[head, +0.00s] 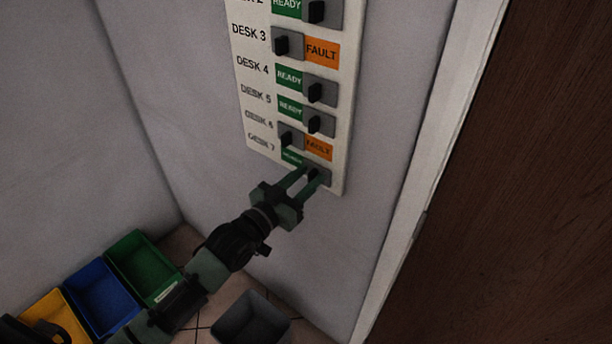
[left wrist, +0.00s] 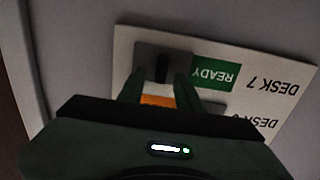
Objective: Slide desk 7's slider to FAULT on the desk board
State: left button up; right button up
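The white desk board (head: 250,75) hangs on the wall in the head view. Desk 7's slider (head: 318,173) is in its lowest row. Its dark knob (left wrist: 162,68) sits on a grey plate, and the green READY label shows beside it in the left wrist view, where the board appears upside down. My left gripper (head: 308,178) reaches the row from below left. In the left wrist view its two fingers (left wrist: 157,82) stand apart on either side of the knob, with gaps visible. Whether the fingertips touch the plate is unclear. My right gripper is in neither view.
Above, desk 6's slider (head: 288,138) shows FAULT, and desk 5's slider (head: 316,122) shows READY. Green (head: 145,265), blue (head: 102,296) and yellow bins stand at lower left. A grey bin (head: 252,322) is below. A brown door (head: 530,190) is at right.

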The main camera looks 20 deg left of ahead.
pick_arm(q)
grip_shut()
dwell(1.4)
